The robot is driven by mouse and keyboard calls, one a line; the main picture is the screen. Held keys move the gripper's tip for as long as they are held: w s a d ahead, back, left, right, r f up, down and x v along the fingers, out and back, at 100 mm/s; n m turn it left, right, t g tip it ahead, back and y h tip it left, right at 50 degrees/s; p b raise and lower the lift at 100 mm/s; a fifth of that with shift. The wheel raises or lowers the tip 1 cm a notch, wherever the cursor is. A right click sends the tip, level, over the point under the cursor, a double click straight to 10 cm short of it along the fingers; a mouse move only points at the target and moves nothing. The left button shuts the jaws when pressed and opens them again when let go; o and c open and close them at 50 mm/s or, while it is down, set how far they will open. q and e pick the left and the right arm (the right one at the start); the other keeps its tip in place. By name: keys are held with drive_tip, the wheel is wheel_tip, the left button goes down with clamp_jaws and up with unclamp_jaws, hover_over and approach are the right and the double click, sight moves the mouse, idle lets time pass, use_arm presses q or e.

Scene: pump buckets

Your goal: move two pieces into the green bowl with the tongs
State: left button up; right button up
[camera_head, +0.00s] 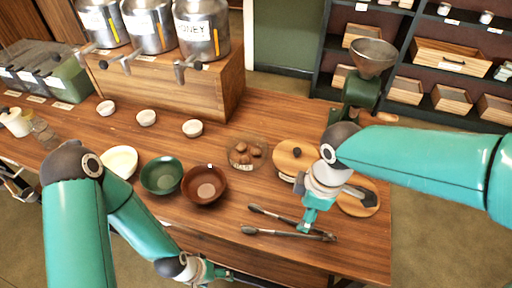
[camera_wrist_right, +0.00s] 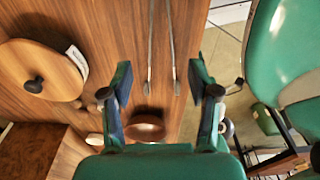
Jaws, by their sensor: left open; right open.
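The green bowl (camera_head: 162,176) stands on the wooden counter between a cream bowl and a brown bowl. Several brown round pieces (camera_head: 254,151) lie in a clear dish (camera_head: 235,162) with a label, right of the brown bowl. The metal tongs (camera_head: 275,233) lie spread on the counter near its front edge; their two arms also show in the right wrist view (camera_wrist_right: 151,45). My right gripper (camera_head: 308,222) is open above the tongs, with the tong arms between its fingers in the wrist view. My left gripper (camera_head: 215,274) is open at the counter's front edge, partly hidden.
A brown bowl (camera_head: 205,186) and a cream bowl (camera_head: 120,161) flank the green bowl. A round wooden lid (camera_head: 289,155) lies behind the right gripper. A grinder (camera_head: 362,88) stands at the back right. Steel dispensers (camera_head: 202,38) stand on a wooden box (camera_head: 180,90).

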sight(296, 231)
drive_tip(key=shift+d+f, duration=0.1)
drive_tip(key=shift+d, duration=0.1)
drive_tip(key=f+b, duration=0.2)
drive_tip(key=f, duration=0.1)
drive_tip(key=f+b, duration=0.5)
drive_tip(key=f, duration=0.1)
drive_tip(key=shift+a, duration=0.4)
drive_tip(key=shift+r, duration=0.1)
drive_tip(key=c, duration=0.7)
wheel_tip(296, 231, up, 12)
drive_tip(key=p, duration=0.9)
drive_tip(key=shift+p, duration=0.4)
